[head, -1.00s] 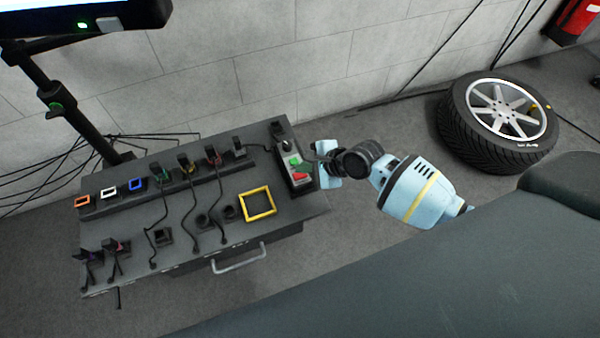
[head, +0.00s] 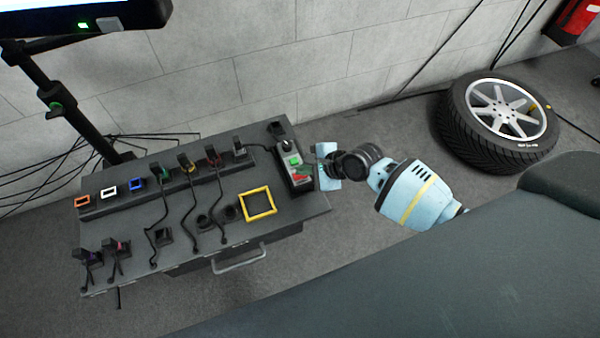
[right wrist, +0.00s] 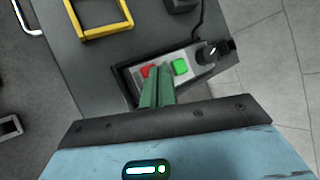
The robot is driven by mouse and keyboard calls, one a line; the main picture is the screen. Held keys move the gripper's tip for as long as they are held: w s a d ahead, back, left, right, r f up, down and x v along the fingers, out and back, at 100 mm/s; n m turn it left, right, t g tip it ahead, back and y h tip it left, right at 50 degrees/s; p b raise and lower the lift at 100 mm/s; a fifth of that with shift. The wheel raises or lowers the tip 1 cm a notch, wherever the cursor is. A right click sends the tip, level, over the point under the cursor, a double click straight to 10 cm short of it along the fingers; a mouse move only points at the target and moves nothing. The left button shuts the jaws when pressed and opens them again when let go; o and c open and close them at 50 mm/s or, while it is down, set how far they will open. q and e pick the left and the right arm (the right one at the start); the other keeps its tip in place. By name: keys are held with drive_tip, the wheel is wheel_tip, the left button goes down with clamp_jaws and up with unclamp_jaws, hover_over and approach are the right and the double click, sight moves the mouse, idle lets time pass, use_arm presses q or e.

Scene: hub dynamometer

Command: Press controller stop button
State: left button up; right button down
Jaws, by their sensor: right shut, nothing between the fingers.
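The controller (head: 287,149) is a dark box with a grey face at the right end of the bench top. It carries a green button (head: 293,160) and a red button (head: 299,178), the red one nearer the bench's front. My right gripper (head: 305,169) reaches in from the right, its green fingers shut and empty. In the right wrist view the fingertips (right wrist: 158,72) lie over the edge of the red button (right wrist: 147,70) and partly hide it. The green button (right wrist: 181,66) is clear beside them. Contact with the red button cannot be told. My left gripper is out of view.
The bench (head: 270,228) holds a yellow frame (head: 257,203) left of the controller, plus several plugs and cables. A monitor (head: 80,18) stands at upper left. A wheel (head: 497,122) lies on the floor at right.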

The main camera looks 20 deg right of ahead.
drive_tip(key=shift+f, duration=0.4)
idle(0.6)
drive_tip(key=shift+r+p, duration=0.9)
drive_tip(key=shift+p, duration=0.05)
